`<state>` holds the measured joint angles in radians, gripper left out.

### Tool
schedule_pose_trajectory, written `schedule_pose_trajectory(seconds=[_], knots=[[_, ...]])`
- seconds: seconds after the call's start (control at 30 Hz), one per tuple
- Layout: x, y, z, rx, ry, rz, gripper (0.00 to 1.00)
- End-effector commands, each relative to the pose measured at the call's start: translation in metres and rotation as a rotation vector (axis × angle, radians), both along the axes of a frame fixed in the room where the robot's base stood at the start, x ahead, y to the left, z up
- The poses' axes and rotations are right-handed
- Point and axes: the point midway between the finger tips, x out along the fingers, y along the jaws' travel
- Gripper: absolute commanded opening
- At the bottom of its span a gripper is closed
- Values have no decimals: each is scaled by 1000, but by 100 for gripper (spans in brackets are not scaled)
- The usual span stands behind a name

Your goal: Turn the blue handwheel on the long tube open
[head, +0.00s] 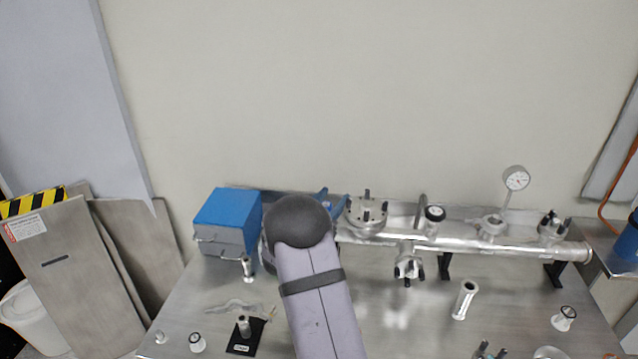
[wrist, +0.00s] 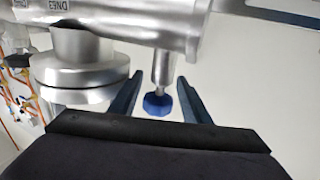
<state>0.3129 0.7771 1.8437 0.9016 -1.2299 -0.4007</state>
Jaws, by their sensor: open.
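The blue handwheel (wrist: 158,104) shows in the wrist view at the end of a short metal stem on the long tube (wrist: 120,18). My gripper (wrist: 159,76) is open, with one dark blue finger on each side of the wheel and stem. Gaps show on both sides, so the fingers appear apart from the wheel. In the head view the long tube (head: 480,244) runs along the back of the bench to the right. My arm hides the tube's left part and the handwheel there.
A blue-topped box (head: 228,208) stands left of my arm. A dial gauge (head: 516,179) and several flanged fittings rise from the tube. A small metal cylinder (head: 464,299) stands on the bench (head: 400,335) in front. Beside the wheel, a round metal flange (wrist: 72,65) is close to the left finger.

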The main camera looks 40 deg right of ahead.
Motion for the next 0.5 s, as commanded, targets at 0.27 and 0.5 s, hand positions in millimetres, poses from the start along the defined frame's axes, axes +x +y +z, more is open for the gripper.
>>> schedule_pose_trajectory(seconds=[0.27,0.5], knots=[[-20,44,-3,1,1,6,45],[-32,67,21,0,-7,2,45]])
